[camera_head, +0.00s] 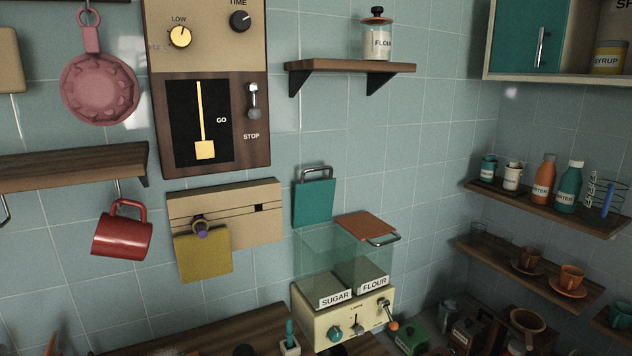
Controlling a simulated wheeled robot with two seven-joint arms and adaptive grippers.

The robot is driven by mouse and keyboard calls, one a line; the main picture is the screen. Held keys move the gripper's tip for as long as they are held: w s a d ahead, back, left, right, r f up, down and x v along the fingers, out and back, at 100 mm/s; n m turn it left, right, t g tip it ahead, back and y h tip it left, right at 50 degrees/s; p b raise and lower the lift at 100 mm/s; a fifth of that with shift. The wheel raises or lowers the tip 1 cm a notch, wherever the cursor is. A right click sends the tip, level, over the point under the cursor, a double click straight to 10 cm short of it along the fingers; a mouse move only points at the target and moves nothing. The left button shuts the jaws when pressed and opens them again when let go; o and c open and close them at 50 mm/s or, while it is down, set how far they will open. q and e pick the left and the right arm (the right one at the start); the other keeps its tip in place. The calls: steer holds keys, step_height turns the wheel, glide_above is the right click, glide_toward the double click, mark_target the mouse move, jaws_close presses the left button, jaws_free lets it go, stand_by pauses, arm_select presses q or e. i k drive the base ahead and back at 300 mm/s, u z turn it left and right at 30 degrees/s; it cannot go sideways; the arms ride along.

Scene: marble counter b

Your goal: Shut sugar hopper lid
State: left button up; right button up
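The dispenser has two clear hoppers side by side, labelled SUGAR (335,298) on the left and FLOUR (374,284) on the right. The teal sugar hopper lid (314,203) stands upright at the back of the left hopper, with its metal handle at the top, so that hopper is open. The orange-brown flour lid (364,227) lies about flat over the right hopper, its handle toward the front right. Neither of my grippers is in view.
Below the hoppers is a cream control box (343,316) with knobs and a lever. A wall panel with a yellow flap (203,252) is to the left. A shelf with a flour jar (376,40) is above. Bottle and cup shelves (545,208) line the right wall.

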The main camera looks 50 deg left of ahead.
mark_target(313, 200)
steer(key=z, duration=0.35)
steer(key=i, duration=0.65)
steer(key=u, duration=2.35)
